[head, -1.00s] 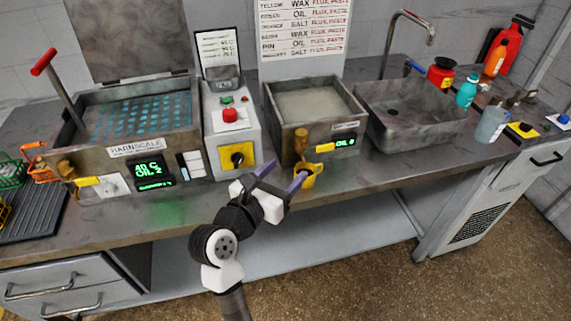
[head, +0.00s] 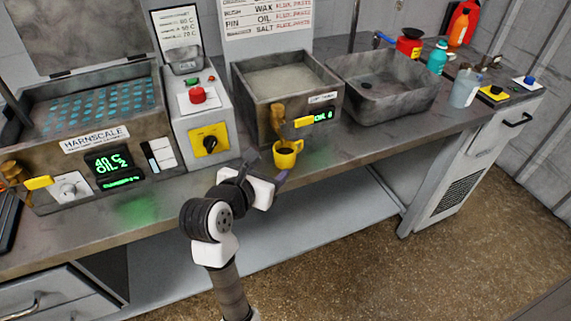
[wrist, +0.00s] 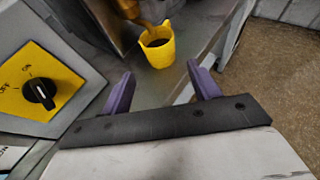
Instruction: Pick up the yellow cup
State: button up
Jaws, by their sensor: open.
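The yellow cup (head: 287,153) stands upright on the counter near its front edge, below the brass tap (head: 277,116) of the right-hand bath. It holds a dark liquid, and its handle shows on the right side in the head view. The cup also shows in the wrist view (wrist: 157,46), ahead of the fingertips. My gripper (head: 268,168) is open and empty, just left of and in front of the cup in the head view. In the wrist view its two purple fingers (wrist: 161,80) are spread apart with the cup beyond them, not touching it.
A control box with a yellow switch plate (head: 209,140) stands left of the cup, close to my gripper. The right-hand bath (head: 290,118) rises behind the cup. A grey sink (head: 385,95) is to the right. The counter front right of the cup is clear.

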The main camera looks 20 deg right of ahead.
aim_at(285, 152)
jog(key=b+x, duration=0.3)
jog(key=b, duration=0.1)
jog(key=shift+w+d+f, duration=0.15)
jog(key=shift+f, duration=0.1)
jog(key=shift+r+p+x, duration=0.1)
jog(key=shift+p+x, duration=0.25)
jog(key=shift+x, duration=0.4)
jog(key=shift+r+p+x, duration=0.15)
jog(key=shift+p+x, duration=0.15)
jog(key=shift+x, duration=0.4)
jog(key=shift+p+x, duration=0.4)
jog(key=shift+x, duration=2.05)
jog(key=shift+r, duration=0.15)
jog(key=c, duration=0.9)
jog(key=shift+w+r+p, duration=0.1)
jog(key=shift+r+p, duration=0.15)
jog(key=shift+p, duration=0.25)
